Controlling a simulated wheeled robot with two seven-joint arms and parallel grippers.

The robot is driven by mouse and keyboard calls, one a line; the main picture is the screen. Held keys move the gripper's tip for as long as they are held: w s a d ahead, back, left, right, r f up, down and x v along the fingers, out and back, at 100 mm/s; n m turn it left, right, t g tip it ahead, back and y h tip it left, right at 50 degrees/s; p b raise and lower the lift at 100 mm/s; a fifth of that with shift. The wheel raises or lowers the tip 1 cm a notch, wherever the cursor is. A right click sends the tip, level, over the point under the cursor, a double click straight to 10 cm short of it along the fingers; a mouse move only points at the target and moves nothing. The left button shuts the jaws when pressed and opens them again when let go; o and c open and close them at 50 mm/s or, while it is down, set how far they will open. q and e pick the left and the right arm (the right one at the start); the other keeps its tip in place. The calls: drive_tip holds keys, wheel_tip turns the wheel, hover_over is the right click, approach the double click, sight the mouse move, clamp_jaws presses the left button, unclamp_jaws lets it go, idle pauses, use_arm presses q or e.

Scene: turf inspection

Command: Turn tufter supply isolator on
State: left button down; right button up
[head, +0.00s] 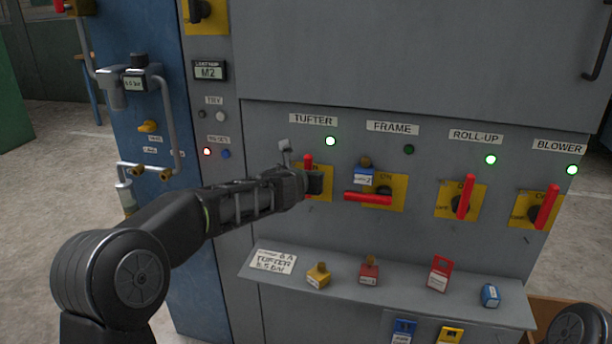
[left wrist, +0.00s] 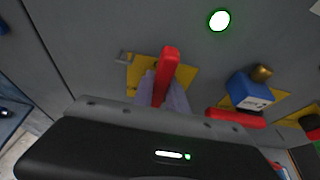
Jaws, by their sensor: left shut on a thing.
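The tufter isolator is a red handle (head: 308,162) on a yellow plate (head: 326,178), under the TUFTER label (head: 313,120). The handle stands upright, and the lamp (head: 330,141) above it glows green. My left gripper (head: 300,181) is at this isolator. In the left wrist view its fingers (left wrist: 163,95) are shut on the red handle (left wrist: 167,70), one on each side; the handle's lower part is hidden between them. The green lamp also shows in the left wrist view (left wrist: 219,20). My right gripper is not in view.
The FRAME isolator (head: 368,199) lies horizontal with a blue padlock (head: 363,177) just above; its lamp (head: 409,150) is dark. ROLL-UP (head: 466,197) and BLOWER (head: 547,207) handles stand near upright under green lamps. A shelf (head: 400,291) below holds a card and several padlocks or tags.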

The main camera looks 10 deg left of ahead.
use_arm(q)
drive_tip(key=shift+s+d+f, duration=0.1)
drive_tip(key=shift+d+f, duration=0.1)
drive_tip(key=shift+f, duration=0.4)
drive_tip(key=c, duration=1.3)
unclamp_jaws()
drive_tip(key=shift+c, duration=0.2)
drive_tip(key=shift+a+r, duration=0.1)
drive_tip(key=shift+r, duration=0.2)
drive_tip(key=shift+s+r, duration=0.1)
drive_tip(key=v, duration=0.7)
drive_tip(key=shift+s+b, duration=0.15)
drive_tip(key=shift+b, duration=0.25)
